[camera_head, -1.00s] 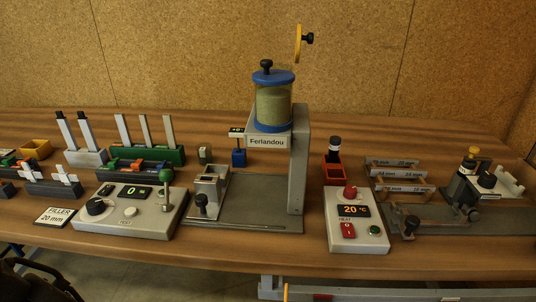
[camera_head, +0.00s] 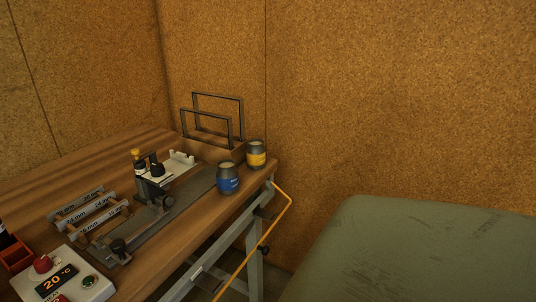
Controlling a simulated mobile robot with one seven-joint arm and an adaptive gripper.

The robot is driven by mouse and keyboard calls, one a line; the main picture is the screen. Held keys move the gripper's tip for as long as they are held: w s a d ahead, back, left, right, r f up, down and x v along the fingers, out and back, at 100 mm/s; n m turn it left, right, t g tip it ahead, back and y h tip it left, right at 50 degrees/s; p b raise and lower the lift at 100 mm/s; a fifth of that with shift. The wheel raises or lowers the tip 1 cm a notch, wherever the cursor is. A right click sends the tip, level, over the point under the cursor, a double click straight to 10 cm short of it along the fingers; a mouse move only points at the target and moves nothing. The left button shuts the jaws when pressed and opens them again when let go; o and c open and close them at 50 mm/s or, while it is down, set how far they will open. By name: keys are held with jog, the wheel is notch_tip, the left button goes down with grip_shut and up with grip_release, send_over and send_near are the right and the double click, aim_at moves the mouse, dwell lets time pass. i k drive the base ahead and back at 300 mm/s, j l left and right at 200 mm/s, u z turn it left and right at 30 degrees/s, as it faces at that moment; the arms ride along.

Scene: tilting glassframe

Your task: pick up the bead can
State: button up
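Two small dark cans stand upright near the right end of the wooden bench. The blue-labelled can (camera_head: 228,179) is close to the front edge. The yellow-labelled can (camera_head: 256,155) stands behind it and to the right, near the bench's right corner. Both have pale tops. The lettering on their labels is too small to read, so I cannot tell which is the bead can. My gripper is not in view.
A wooden block with dark wire frames (camera_head: 213,123) stands just behind the cans. A grey fixture (camera_head: 158,190) lies left of them, with a heat control box (camera_head: 66,275) farther left. A yellow rod (camera_head: 252,255) slants below the bench edge. A green-grey surface (camera_head: 420,250) fills the lower right.

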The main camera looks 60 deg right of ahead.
aim_at(256, 149)
jog(key=z, duration=1.7)
jog(key=i+l+u, duration=0.2)
jog(key=l+u, duration=0.15)
jog(key=l, duration=0.4)
jog(key=l+u, duration=0.4)
jog(key=l, duration=0.4)
jog(key=l+u, duration=0.35)
jog(key=l, duration=0.45)
